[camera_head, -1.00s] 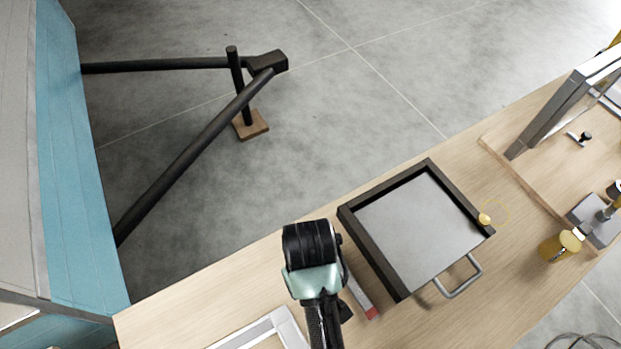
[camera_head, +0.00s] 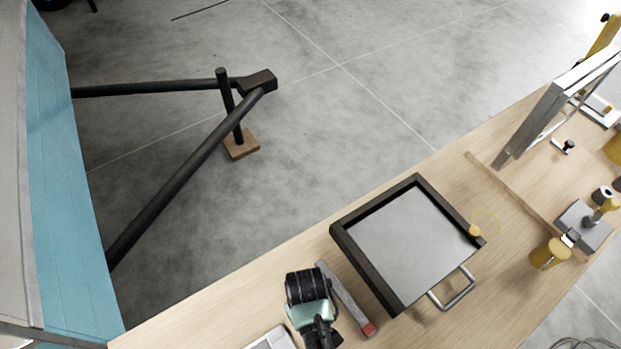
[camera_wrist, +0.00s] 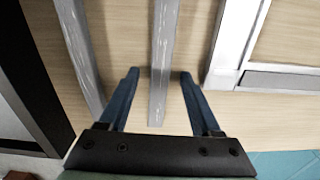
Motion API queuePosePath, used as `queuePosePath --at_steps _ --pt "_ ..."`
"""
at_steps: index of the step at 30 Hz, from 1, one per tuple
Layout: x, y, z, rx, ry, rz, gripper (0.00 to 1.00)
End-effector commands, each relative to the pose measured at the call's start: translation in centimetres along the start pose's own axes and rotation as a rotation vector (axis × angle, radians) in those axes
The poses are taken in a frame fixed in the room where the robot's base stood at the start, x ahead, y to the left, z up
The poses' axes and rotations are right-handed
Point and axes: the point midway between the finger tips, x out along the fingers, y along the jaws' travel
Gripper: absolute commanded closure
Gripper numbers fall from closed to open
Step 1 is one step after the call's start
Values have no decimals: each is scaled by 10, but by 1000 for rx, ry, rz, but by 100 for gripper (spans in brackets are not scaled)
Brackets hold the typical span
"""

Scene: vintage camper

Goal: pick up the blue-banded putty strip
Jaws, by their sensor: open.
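In the wrist view a plain grey strip (camera_wrist: 162,62) runs lengthwise between the spread fingers of my gripper (camera_wrist: 159,76). I see no blue band on its visible part; its upper end is cut off by the picture edge. A second grey strip (camera_wrist: 82,50) lies to the left, outside the left finger. In the head view a grey strip with a red end (camera_head: 345,298) lies between my wrist and the black tray. The strip under my gripper is hidden there by my arm. My gripper is open, with gaps on both sides of the strip.
A black-rimmed tray (camera_head: 364,262) with a metal handle lies right of my arm. A pale frame (camera_head: 268,340) lies to the left; it also shows in the wrist view (camera_wrist: 228,45). A yellow jar (camera_head: 548,254) and an upright frame (camera_head: 540,120) stand farther right.

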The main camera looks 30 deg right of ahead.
Motion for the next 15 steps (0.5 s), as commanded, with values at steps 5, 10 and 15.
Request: queuePosePath --at_steps 5,10,15 --pt "0 0 0 0 1 0 35" --pt "0 0 0 0 1 0 62" --pt "0 0 0 0 1 0 93"
